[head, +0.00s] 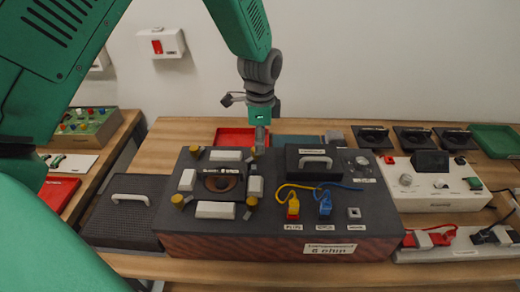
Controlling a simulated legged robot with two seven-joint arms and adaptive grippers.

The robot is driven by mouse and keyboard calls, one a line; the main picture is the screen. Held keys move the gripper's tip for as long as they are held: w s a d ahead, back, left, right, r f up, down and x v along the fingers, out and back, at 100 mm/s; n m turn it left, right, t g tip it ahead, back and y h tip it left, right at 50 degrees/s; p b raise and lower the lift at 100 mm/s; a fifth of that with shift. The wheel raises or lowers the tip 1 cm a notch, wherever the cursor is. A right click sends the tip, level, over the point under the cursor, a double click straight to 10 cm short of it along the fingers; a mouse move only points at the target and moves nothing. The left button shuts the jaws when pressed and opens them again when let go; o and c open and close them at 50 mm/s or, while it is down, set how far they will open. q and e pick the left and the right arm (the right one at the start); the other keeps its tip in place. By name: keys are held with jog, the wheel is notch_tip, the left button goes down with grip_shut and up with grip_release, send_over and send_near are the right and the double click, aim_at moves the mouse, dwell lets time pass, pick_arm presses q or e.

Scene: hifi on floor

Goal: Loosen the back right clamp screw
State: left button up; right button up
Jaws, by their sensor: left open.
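A dark box with a brick-red front (215,246) stands on the wooden table. Its left half carries a round brown-ringed opening (222,183) with white blocks around it. Clamp screws with yellowish or grey heads sit at the corners: back left (195,151), front left (178,201) and front right (252,202). My left gripper (261,146) points down over the back right corner. It hides most of the back right clamp screw there, and I cannot tell whether they touch. The gripper is open, though its fingers are hard to make out. My right gripper is out of view.
A black handle block (312,162) and yellow (293,208) and blue (325,205) plugs with cables sit on the box's right half. A dark lid with a white handle (130,199) lies left. A red tray (236,137) lies behind; a white instrument (435,185) stands right.

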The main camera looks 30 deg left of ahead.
aim_at(253, 148)
pick_arm(q)
jog(key=f, duration=0.1)
jog(key=a+f, duration=0.1)
jog(key=f, duration=0.1)
jog(key=shift+s, duration=0.15)
jog(key=shift+a+f, duration=0.4)
jog(key=shift+a, duration=0.2)
jog(key=shift+d, duration=0.15)
jog(key=shift+d+r, duration=0.15)
jog(key=shift+d, duration=0.45)
grip_shut()
jog(key=shift+a, duration=0.3)
